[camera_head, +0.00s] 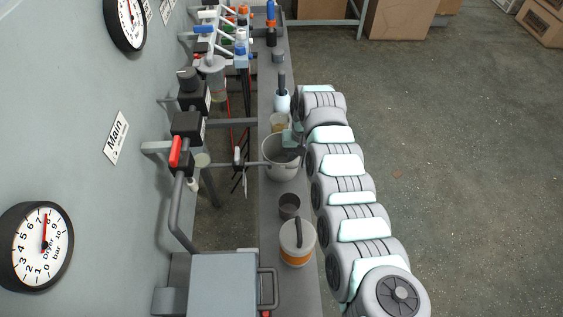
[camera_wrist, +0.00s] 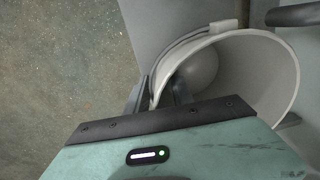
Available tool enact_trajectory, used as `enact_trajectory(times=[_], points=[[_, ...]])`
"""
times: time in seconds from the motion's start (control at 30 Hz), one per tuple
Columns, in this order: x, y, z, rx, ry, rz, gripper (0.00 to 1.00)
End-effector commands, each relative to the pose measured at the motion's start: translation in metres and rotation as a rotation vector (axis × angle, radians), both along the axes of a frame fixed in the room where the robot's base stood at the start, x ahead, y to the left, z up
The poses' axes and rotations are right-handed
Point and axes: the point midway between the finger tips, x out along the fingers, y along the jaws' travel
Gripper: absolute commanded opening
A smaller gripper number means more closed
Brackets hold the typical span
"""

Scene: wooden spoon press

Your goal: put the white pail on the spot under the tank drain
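The white pail (camera_head: 281,171) stands on the narrow grey bench, or just above it; I cannot tell which. In the wrist view the pail (camera_wrist: 275,75) fills the right half, with its mouth towards the camera. My gripper (camera_head: 291,141) is at the pail's far right rim. In the wrist view my gripper (camera_wrist: 161,92) has one dark finger outside the pail wall and one inside, with the rim between them. Whether both fingers press on the wall is unclear. A thin pipe with a small valve (camera_head: 238,158) reaches to the pail's left side. The marked spot is not recognisable.
On the bench (camera_head: 308,199), a dark cup (camera_head: 289,206) and an orange-banded lidded container (camera_head: 297,242) stand nearer than the pail. A tan cup (camera_head: 279,122) and a pale bottle (camera_head: 282,100) stand beyond it. A grey box (camera_head: 223,283) and a red-handled valve (camera_head: 176,152) are at left.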

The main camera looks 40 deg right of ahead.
Motion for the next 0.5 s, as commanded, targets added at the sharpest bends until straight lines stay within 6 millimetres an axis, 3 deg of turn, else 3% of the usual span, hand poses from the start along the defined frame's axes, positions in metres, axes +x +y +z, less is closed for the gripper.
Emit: enact_trajectory(times=[0.13,0.5], points=[[0.0000,0.0000,0.0007,0.000,0.000,0.000,0.28],[0.0000,0.0003,0.0006,0.001,0.000,0.000,0.00]])
